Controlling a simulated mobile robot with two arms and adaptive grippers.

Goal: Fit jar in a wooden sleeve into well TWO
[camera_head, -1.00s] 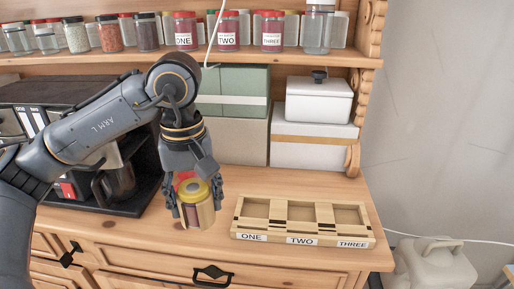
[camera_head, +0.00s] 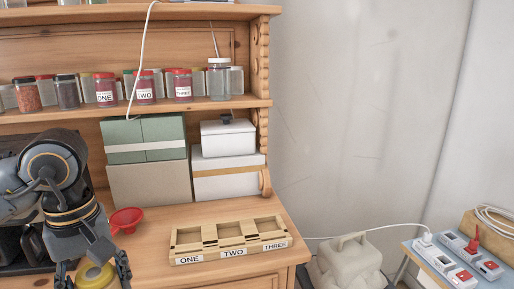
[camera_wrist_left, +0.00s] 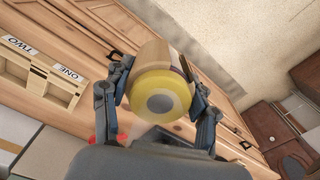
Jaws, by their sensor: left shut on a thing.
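The jar (camera_head: 97,277) has a yellow lid with a grey centre, and a wooden sleeve is around its body. My left gripper (camera_head: 95,270) is shut on it at the lower left of the head view. In the left wrist view the jar in its sleeve (camera_wrist_left: 163,92) sits between both fingers. The wooden tray (camera_head: 228,255) has wells labelled ONE, TWO and THREE and lies on the dresser top to the right of the gripper, apart from it. Well TWO (camera_head: 232,229) is in the middle and looks empty. My right gripper is not in view.
A red funnel (camera_head: 126,219) stands on the dresser top between gripper and tray. Green (camera_head: 145,138) and white boxes (camera_head: 228,138) stand behind the tray. Labelled jars (camera_head: 145,92) line the shelf above, and a white cable hangs down there. A power strip (camera_head: 455,262) is far right.

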